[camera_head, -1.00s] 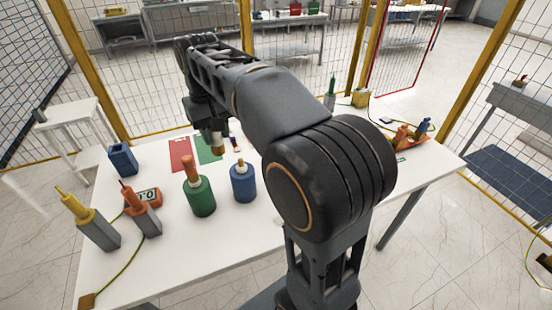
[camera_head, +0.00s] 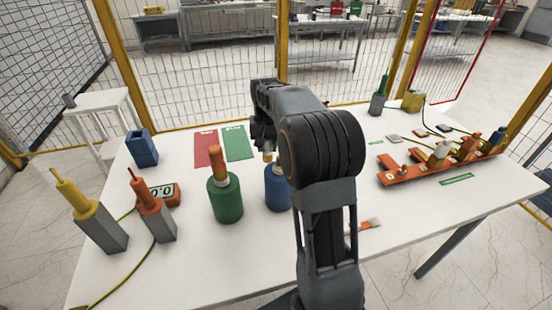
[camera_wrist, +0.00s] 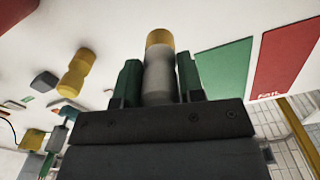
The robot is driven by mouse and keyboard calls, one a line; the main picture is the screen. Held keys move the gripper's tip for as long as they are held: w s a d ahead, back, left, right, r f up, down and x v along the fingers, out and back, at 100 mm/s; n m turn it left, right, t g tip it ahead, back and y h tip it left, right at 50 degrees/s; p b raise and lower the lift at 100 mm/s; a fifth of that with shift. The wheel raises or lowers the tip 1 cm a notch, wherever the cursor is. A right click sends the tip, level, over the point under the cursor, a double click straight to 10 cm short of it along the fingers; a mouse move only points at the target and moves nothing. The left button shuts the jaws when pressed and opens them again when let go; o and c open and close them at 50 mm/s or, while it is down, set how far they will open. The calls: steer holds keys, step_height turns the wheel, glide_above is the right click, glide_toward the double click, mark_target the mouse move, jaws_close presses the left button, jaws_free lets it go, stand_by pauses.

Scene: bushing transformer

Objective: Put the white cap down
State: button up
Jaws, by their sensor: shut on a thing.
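My gripper (camera_wrist: 158,82) has green fingers, shut on a pale grey-white cylinder with a yellow end. I take this held piece to be the white cap (camera_wrist: 158,75). In the wrist view it sits between both fingers, its yellow end sticking out past them. In the head view my gripper is mostly hidden behind my arm, close to the blue bottle (camera_head: 277,190). A small pale and yellow piece shows there, but I cannot tell whether it is the held cap or the bottle's top. A green bottle (camera_head: 225,200) with an orange top stands to the left.
A red card (camera_head: 206,149) and a green card (camera_head: 238,143) lie behind the bottles. An orange rack (camera_head: 400,176) with several pieces is at right. A blue box (camera_head: 142,149), a meter (camera_head: 163,194) and yellow and orange probes stand at left. The front middle of the table (camera_head: 240,260) is clear.

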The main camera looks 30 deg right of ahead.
mark_target(268, 158)
steer(key=shift+f, duration=2.45)
steer(key=shift+f, duration=0.15)
steer(key=o, duration=0.9)
step_height(268, 158, up, 12)
steer(key=shift+p, duration=0.35)
